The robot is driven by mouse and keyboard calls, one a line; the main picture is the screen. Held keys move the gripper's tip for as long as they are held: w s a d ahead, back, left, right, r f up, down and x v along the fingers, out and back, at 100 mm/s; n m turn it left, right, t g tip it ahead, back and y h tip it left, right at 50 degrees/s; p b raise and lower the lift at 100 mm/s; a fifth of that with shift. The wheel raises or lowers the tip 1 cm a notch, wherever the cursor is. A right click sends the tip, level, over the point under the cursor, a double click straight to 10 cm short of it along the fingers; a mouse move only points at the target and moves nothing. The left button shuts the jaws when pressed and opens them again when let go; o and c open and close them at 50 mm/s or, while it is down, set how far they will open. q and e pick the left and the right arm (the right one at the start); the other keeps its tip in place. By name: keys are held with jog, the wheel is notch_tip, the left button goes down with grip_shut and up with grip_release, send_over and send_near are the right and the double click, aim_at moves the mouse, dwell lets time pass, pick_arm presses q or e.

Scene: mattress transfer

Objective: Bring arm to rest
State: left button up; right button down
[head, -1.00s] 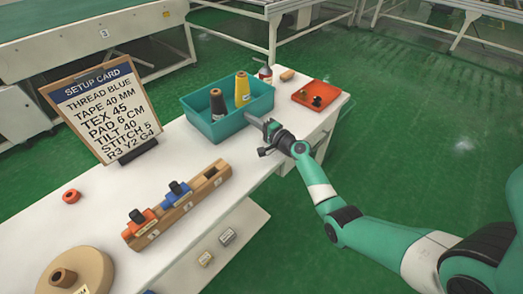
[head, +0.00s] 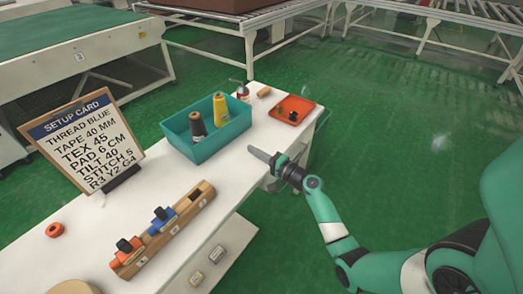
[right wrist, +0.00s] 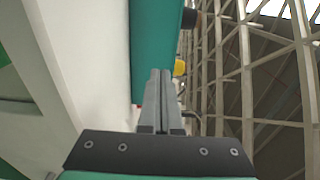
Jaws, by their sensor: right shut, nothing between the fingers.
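My right gripper (head: 262,157) is shut and empty. It is above the right edge of the white table (head: 140,190), to the right of the teal bin (head: 210,149). In the right wrist view its two fingers (right wrist: 160,95) lie together with nothing between them, and the bin's teal wall (right wrist: 155,40) shows beyond. My right arm comes in from the lower right of the head view. My left gripper is not in view.
The bin holds a black spool (head: 198,127) and a yellow spool (head: 221,110). An orange tray (head: 293,108) lies behind the gripper. A wooden rack (head: 162,229) with colored pieces and a setup card (head: 82,142) stand on the table. Green floor (head: 400,120) at right is clear.

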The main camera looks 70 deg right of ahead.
jog(key=v, duration=0.2)
jog(key=shift+s, duration=0.25)
jog(key=shift+w, duration=0.1)
